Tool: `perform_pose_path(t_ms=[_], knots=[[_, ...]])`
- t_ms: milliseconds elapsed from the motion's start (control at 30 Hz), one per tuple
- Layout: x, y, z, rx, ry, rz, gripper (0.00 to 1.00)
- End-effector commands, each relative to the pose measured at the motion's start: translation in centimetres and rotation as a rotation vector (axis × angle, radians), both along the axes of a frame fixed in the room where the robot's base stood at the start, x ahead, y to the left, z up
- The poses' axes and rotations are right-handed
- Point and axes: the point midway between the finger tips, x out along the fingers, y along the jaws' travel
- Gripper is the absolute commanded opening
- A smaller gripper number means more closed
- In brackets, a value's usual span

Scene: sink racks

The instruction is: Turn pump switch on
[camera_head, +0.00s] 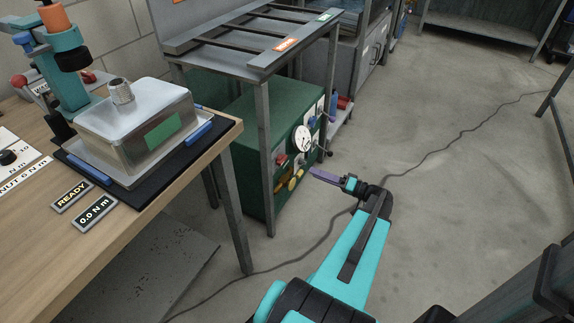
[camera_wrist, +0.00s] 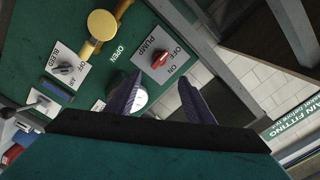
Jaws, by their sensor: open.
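In the head view a small red knob on the green cabinet (camera_head: 240,140) appears to be this switch (camera_head: 281,160). My gripper (camera_wrist: 160,78) has two purple fingers spread apart, with nothing between them. Their tips appear below the switch in the wrist view, apart from it. In the head view my gripper (camera_head: 314,172) is just right of the cabinet's front.
A round gauge (camera_head: 302,138) is by the switch, partly hidden by a finger in the wrist view. A yellow knob (camera_wrist: 102,24) and a BLEED switch (camera_wrist: 66,69) share the panel. A grey rack leg (camera_head: 265,160) stands before the cabinet.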

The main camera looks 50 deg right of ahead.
Motion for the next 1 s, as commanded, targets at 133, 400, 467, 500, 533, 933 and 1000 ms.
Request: perform_pose_path(t_ms=[133, 400, 467, 500, 533, 933, 1000], knots=[[1.1, 0.3, 0.0, 0.000, 0.000, 0.002, 0.48], [4.1, 1.1, -0.1, 0.000, 0.000, 0.002, 0.48], [4.9, 1.3, -0.1, 0.000, 0.000, 0.002, 0.48], [5.3, 1.4, -0.1, 0.000, 0.000, 0.002, 0.48], [5.7, 1.5, -0.1, 0.000, 0.000, 0.002, 0.48], [10.6, 2.6, -0.1, 0.000, 0.000, 0.000, 0.48], [11.3, 2.8, -0.1, 0.000, -0.001, 0.001, 0.48]])
